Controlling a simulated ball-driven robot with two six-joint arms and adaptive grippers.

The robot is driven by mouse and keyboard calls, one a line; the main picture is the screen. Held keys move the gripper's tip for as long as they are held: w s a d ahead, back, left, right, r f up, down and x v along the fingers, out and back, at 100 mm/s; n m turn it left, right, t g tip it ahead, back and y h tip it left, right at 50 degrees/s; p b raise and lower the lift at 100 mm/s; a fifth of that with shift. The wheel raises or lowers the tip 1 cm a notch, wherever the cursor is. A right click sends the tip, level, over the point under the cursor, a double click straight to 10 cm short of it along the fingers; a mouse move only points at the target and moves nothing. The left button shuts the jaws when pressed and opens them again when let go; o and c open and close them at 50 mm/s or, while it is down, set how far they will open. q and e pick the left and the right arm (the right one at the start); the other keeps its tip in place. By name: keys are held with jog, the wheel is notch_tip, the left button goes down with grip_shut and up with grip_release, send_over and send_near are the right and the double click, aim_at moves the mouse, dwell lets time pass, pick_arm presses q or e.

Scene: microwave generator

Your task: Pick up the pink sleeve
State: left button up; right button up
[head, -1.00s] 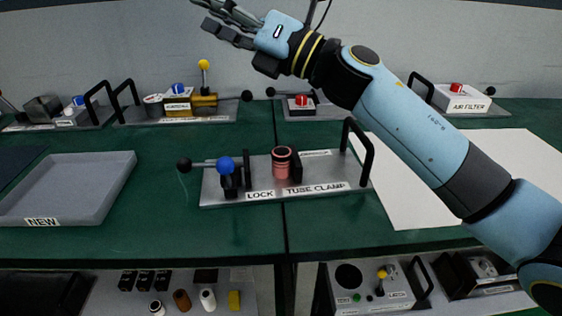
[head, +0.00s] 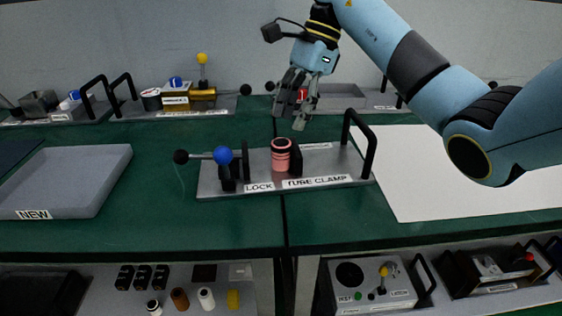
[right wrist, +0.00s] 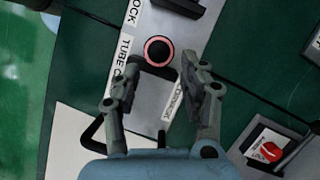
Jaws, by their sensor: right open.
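The pink sleeve (head: 281,155) stands upright on the metal plate of the tube clamp (head: 330,183), beside a black clamp block. It has dark bands near its top. In the right wrist view the sleeve (right wrist: 158,50) shows from above as a pink ring with a dark centre, beyond the fingertips. My right gripper (head: 293,112) points down, above and a little behind the sleeve in the head view, apart from it. Its fingers (right wrist: 165,78) are spread and empty. My left gripper is in neither view.
A blue-knobbed lever (head: 223,155) stands left of the sleeve, and a black handle (head: 365,145) rises at the plate's right end. A grey tray marked NEW (head: 70,180) lies at left. A white sheet (head: 455,175) covers the right. Several fixtures line the back.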

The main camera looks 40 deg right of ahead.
aim_at(281, 143)
jog(key=shift+a+f, duration=0.3)
jog(key=shift+f, duration=0.3)
jog(key=shift+p+x, duration=0.7)
jog(key=shift+x, duration=2)
jog(key=shift+s, duration=0.1)
jog(key=c, duration=0.8)
